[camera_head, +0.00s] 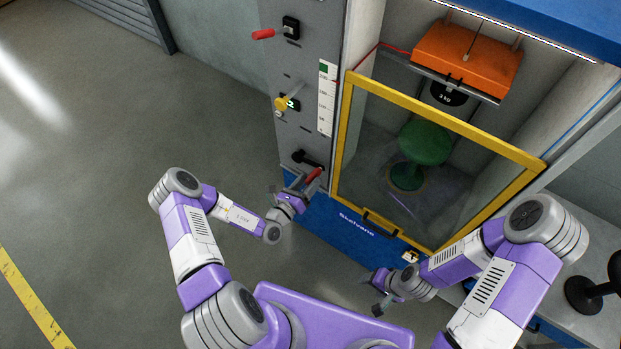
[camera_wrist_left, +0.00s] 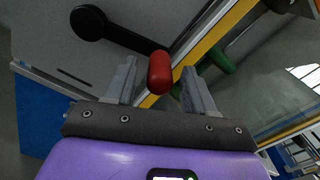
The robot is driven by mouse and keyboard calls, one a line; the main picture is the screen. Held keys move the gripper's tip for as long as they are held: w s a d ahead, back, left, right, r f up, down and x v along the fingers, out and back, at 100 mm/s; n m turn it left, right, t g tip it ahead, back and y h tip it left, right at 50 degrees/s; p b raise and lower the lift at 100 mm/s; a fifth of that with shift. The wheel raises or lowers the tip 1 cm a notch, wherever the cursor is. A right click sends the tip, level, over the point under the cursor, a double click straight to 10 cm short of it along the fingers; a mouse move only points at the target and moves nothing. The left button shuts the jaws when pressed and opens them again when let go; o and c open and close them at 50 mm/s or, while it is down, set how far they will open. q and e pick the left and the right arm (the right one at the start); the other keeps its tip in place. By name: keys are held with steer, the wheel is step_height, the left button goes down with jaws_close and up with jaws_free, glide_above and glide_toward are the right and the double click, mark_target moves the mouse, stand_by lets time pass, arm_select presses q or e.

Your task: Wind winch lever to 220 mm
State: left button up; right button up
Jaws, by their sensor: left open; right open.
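The winch lever is a black crank arm (camera_wrist_left: 125,35) with a red handle (camera_wrist_left: 159,72), low on the grey panel of the test machine. In the head view its red handle (camera_head: 313,175) points outward to the right of the black hub (camera_head: 298,156). My left gripper (camera_wrist_left: 160,90) is open, with the red handle between its two fingers and gaps on both sides. It also shows in the head view (camera_head: 303,184). My right gripper (camera_head: 375,295) is open and empty, in front of the machine. A white scale (camera_head: 327,98) with a green top stands on the panel.
A yellow-framed clear door (camera_head: 445,120) closes the chamber with a green stool (camera_head: 425,143) under an orange weight block (camera_head: 468,58). A red lever (camera_head: 263,34) and a yellow knob (camera_head: 282,103) stick out above the winch. Floor to the left is clear.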

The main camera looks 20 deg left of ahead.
arm_select(q)
steer(key=v, duration=0.6)
steer(key=shift+r, duration=0.1)
steer(key=shift+w, duration=0.1)
